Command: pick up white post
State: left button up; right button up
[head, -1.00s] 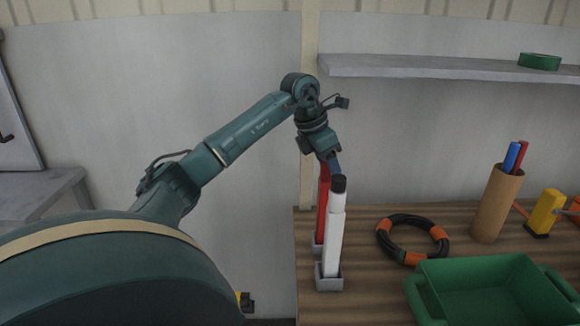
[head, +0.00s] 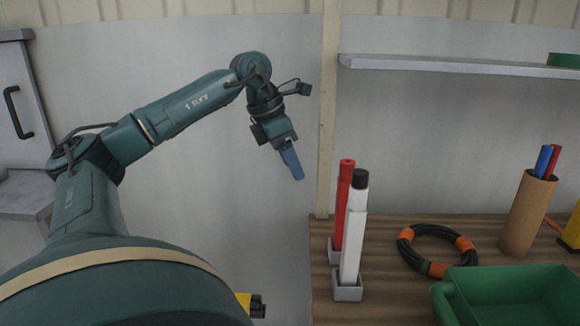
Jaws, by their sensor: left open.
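The white post (head: 353,240) stands upright, leaning slightly in the picture, in a small grey square holder (head: 347,292) near the left edge of the wooden bench. It has a black cap on top. A red post (head: 343,205) stands just behind it in its own grey holder, partly hidden by the white one. My left gripper (head: 293,165) is up and to the left of both posts, apart from them, with its blue fingers pointing down and to the right. It is open and empty; its fingers overlap in this view. My right gripper is not in view.
A black hose coil with orange bands (head: 437,269) lies right of the posts. A green bin (head: 512,297) is at front right. A cardboard tube (head: 528,215) holds blue and red sticks. A grey shelf (head: 460,66) hangs above the bench.

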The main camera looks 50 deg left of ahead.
aim_at(356, 213)
jog(key=k, duration=1.5)
